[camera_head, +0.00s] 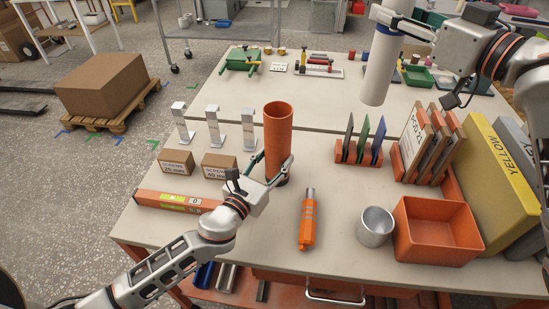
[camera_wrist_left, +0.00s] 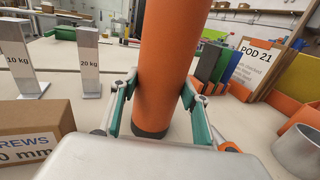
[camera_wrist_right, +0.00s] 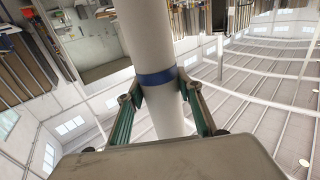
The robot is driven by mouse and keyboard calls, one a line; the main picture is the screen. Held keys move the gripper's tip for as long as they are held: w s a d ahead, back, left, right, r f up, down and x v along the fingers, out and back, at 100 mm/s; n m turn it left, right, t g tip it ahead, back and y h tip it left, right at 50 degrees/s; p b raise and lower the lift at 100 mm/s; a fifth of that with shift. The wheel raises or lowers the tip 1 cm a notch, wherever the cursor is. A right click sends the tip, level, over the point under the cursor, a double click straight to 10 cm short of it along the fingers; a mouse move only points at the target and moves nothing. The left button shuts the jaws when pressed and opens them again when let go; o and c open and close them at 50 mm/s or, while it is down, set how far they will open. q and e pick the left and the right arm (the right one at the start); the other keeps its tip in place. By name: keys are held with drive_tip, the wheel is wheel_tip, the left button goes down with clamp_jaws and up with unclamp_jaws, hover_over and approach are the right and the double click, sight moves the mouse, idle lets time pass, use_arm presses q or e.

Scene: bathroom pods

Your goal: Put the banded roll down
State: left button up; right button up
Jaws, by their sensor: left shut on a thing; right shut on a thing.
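The banded roll (camera_head: 378,72) is a long white cylinder. Its blue band (camera_wrist_right: 157,78) shows in the right wrist view. My right gripper (camera_wrist_right: 160,95) is shut on the roll near the band. It holds the roll nearly upright, seemingly in the air over the workbench; the head view shows no contact below it. My left gripper (camera_head: 270,168) is shut on an orange tube (camera_head: 279,130). The tube stands upright with its dark lower end at the bench top; it also shows in the left wrist view (camera_wrist_left: 172,60).
On the bench (camera_head: 335,190) are an orange bin (camera_head: 437,258), a metal cup (camera_head: 375,227), an orange tool (camera_head: 308,220), a level (camera_head: 175,201), boxes (camera_head: 176,161) and weights (camera_head: 248,128). Racks of plates (camera_head: 362,140) and signs (camera_head: 415,135) stand at the right.

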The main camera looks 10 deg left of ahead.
sight(393, 69)
idle(0.6)
drive_tip(key=f+m+h, duration=0.1)
drive_tip(key=f, duration=0.2)
drive_tip(key=d+f+m+t+h, duration=0.1)
drive_tip(key=f, duration=0.3)
drive_tip(key=d+f+t+h, duration=0.1)
drive_tip(key=f, duration=0.2)
drive_tip(key=shift+w+d+f+m+h, duration=0.2)
drive_tip(key=shift+w+f+m+h, duration=0.1)
drive_tip(key=shift+w+m+h, duration=0.1)
drive_tip(key=s+d+f+m+t+h, duration=0.1)
drive_tip(key=d+f+h, duration=0.1)
drive_tip(key=f, duration=0.7)
drive_tip(key=s+d+f+m+h, duration=0.2)
drive_tip(key=d+f, duration=0.1)
drive_tip(key=f, duration=0.7)
drive_tip(key=shift+t+h, duration=0.4)
drive_tip(key=shift+f, duration=0.2)
drive_tip(key=o, duration=1.2)
drive_tip(key=shift+r, duration=0.1)
